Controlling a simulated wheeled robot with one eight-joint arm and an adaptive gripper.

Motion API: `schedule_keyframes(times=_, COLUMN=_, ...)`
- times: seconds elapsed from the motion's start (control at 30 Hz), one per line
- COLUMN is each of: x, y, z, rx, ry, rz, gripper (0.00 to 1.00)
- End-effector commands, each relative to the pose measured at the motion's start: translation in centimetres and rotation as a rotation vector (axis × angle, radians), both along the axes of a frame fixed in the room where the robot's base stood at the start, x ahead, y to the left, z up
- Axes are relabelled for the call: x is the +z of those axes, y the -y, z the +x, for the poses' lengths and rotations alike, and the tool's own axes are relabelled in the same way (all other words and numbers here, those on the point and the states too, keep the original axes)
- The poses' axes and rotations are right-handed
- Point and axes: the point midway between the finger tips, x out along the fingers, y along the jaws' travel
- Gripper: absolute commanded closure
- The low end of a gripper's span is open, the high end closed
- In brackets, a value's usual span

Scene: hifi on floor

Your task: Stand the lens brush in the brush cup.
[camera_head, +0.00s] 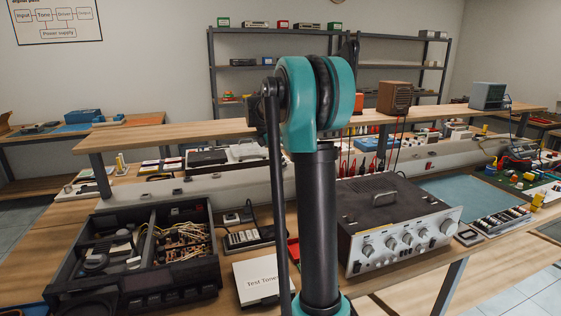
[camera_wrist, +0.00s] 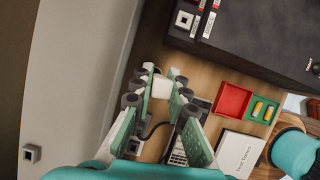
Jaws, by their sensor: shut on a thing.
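My gripper (camera_wrist: 162,78) shows in the wrist view, its green fingers with dark rollers closed around a small white piece (camera_wrist: 162,88). I take this piece as part of the lens brush; its full shape is hidden and I cannot see bristles. In the head view my own arm stands in the middle and the gripper cannot be made out. I cannot clearly pick out the brush cup in either view.
The bench holds an open dark chassis (camera_head: 140,255), a silver-fronted amplifier (camera_head: 400,225) and a white "Test Tones" box (camera_head: 262,280). In the wrist view, a red tray (camera_wrist: 233,100) and a green tray (camera_wrist: 252,116) lie near the dark amplifier top (camera_wrist: 265,40). A long grey rail (camera_head: 210,187) crosses behind.

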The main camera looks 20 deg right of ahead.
Motion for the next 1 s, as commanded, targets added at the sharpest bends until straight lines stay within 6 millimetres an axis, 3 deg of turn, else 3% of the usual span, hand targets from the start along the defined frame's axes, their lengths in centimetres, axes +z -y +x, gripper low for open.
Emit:
schedule_keyframes(times=0.7, x=-6.4, y=0.0, z=0.0, rx=0.0, ry=0.0, rz=0.0, gripper=1.0)
schedule_keyframes(times=1.0, x=-8.0, y=0.0, z=0.0, rx=0.0, ry=0.0, rz=0.0, gripper=1.0)
